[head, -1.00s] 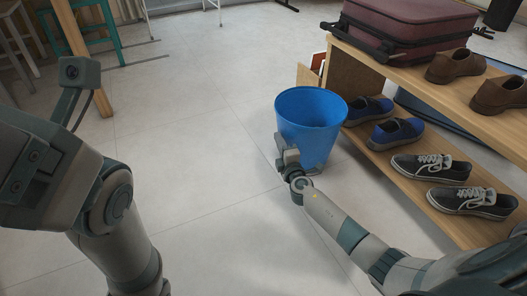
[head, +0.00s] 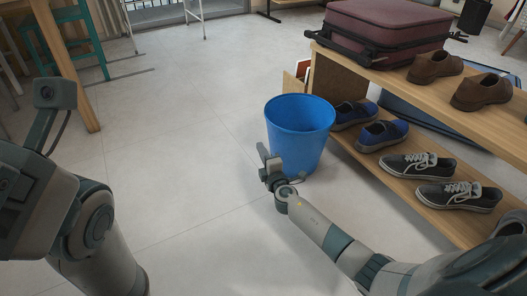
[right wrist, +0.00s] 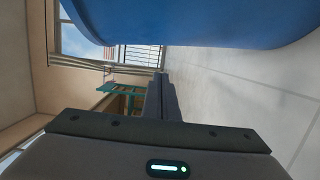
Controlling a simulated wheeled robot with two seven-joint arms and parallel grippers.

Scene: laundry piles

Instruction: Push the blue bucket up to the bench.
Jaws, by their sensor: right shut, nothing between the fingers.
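The blue bucket (head: 300,138) stands upright on the floor by the left end of the wooden bench (head: 455,100). Its right rim overlaps the bench's lower shelf in the head view; I cannot tell whether they touch. My right gripper (head: 268,160) is shut and empty, low at the bucket's near left side. In the right wrist view the bucket (right wrist: 200,22) fills the top, and the shut fingers (right wrist: 160,97) appear beside it with a small gap. My left arm shows at the left edge, but its gripper is out of view.
A maroon suitcase (head: 385,28) and brown shoes (head: 435,67) are on the bench top. Blue shoes (head: 382,134) and black sneakers (head: 418,165) are on its lower shelf. A teal stool (head: 80,45) and a wooden table leg stand at upper left. The middle floor is clear.

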